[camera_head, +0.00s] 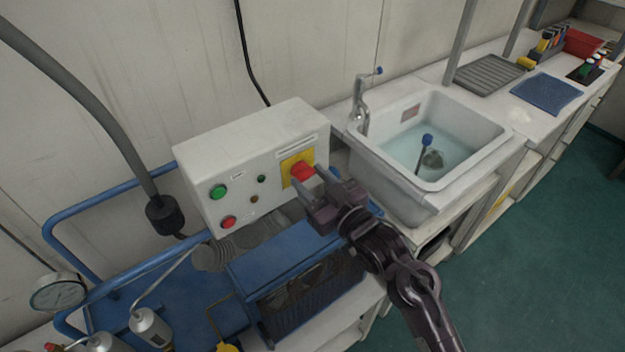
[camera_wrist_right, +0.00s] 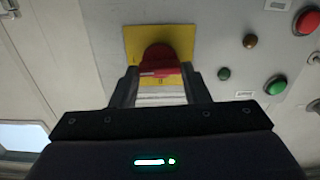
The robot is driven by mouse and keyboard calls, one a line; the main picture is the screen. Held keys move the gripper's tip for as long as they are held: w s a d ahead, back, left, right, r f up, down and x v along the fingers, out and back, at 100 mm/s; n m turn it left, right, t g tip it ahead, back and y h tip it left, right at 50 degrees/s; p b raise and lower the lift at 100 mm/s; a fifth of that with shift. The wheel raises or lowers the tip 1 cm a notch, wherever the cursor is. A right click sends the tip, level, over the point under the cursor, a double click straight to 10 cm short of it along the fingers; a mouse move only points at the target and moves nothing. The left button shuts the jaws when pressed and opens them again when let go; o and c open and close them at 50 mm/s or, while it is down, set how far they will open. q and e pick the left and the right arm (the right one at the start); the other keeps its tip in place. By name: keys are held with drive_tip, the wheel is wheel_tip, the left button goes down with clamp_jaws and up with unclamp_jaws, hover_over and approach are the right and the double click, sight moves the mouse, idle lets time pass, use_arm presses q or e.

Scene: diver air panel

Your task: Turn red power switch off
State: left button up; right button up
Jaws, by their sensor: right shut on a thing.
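The red power switch (camera_head: 302,172) sits on a yellow plate (camera_head: 289,163) at the right end of the white control box (camera_head: 250,150). My right gripper (camera_head: 314,178) reaches it from the lower right and is shut on the switch. In the right wrist view the red switch (camera_wrist_right: 158,62) stands between my two fingers (camera_wrist_right: 160,82), in front of its yellow plate (camera_wrist_right: 186,40). The fingers partly cover the switch, and its exact setting is hard to read. My left gripper is not in view.
The box also carries a green button (camera_head: 218,191), a red button (camera_head: 228,221) and small indicators. A sink (camera_head: 430,150) with water stands to the right. A blue machine with blue rails (camera_head: 110,198) lies below and left. A thick grey hose (camera_head: 90,105) hangs at the left.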

drive_tip(key=n, duration=0.4)
drive_tip(key=shift+f+b, duration=0.1)
drive_tip(key=shift+b, duration=0.25)
drive_tip(key=n+b, duration=0.1)
drive_tip(key=n, duration=0.3)
drive_tip(key=shift+s+a+n, duration=0.1)
drive_tip(key=shift+n, duration=0.2)
drive_tip(key=n+b, duration=0.2)
drive_tip(key=n, duration=0.2)
drive_tip(key=shift+f, duration=0.15)
drive_tip(key=shift+n+b, duration=1.1)
drive_tip(key=shift+n, duration=1.2)
drive_tip(key=o, duration=1)
drive_tip(key=shift+s, duration=0.1)
